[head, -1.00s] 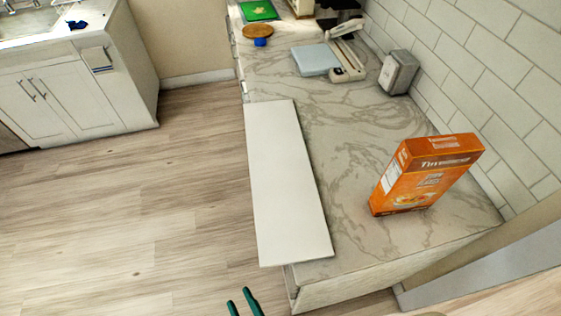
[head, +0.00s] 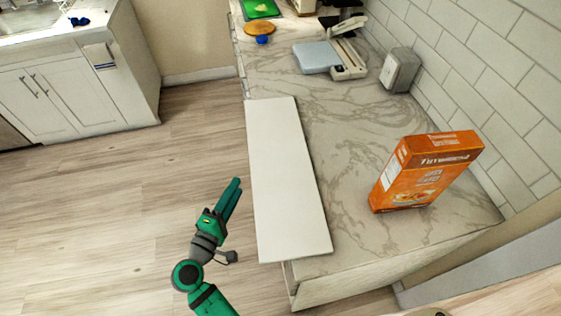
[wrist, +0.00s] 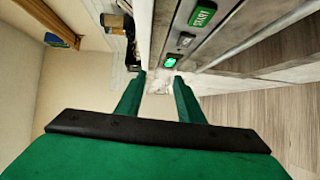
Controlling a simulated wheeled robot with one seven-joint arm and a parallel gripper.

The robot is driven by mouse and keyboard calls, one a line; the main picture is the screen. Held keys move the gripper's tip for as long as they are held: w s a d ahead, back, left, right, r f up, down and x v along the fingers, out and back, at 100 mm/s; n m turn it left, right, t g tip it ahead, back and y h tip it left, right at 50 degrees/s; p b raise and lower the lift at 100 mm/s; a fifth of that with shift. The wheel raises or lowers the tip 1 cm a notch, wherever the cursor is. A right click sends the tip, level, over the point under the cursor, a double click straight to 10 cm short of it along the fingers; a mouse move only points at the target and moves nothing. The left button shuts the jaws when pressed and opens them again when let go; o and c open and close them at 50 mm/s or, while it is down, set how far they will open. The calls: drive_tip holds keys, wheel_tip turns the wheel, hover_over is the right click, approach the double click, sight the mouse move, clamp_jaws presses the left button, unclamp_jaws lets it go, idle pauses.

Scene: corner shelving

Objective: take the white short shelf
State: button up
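The white short shelf (head: 287,180) is a long flat white board. It lies on the marble countertop (head: 355,165) along its left edge, and its left side and near end appear to overhang that edge. My green gripper (head: 236,184) is to the left of the board, beside its long left side, with the fingers pointing toward the far end. In the wrist view my gripper (wrist: 160,78) shows two fingers spread apart with nothing held between them. A pale strip runs ahead of the left finger there; I cannot tell whether it is the board or the counter edge.
An orange box (head: 425,172) stands on the counter right of the board. A kitchen scale (head: 330,58) and a grey box (head: 398,69) are farther back. A white cabinet (head: 75,85) stands at the left. The wood floor (head: 130,200) between is clear. Green-lit buttons (wrist: 202,14) show in the wrist view.

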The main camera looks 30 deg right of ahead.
sight(252, 157)
drive_tip(key=shift+m+g+h, duration=0.3)
drive_tip(key=shift+h, duration=0.3)
drive_tip(key=shift+r+x, duration=0.45)
drive_tip(key=shift+x, duration=1.45)
drive_tip(key=shift+r+x, duration=0.5)
drive_tip(key=shift+x, duration=1.35)
drive_tip(key=shift+r+x, duration=0.45)
drive_tip(key=shift+x, duration=1.45)
drive_tip(key=shift+c, duration=0.3)
clamp_jaws()
drive_tip(key=shift+s+d, duration=0.1)
drive_tip(key=shift+s, duration=0.05)
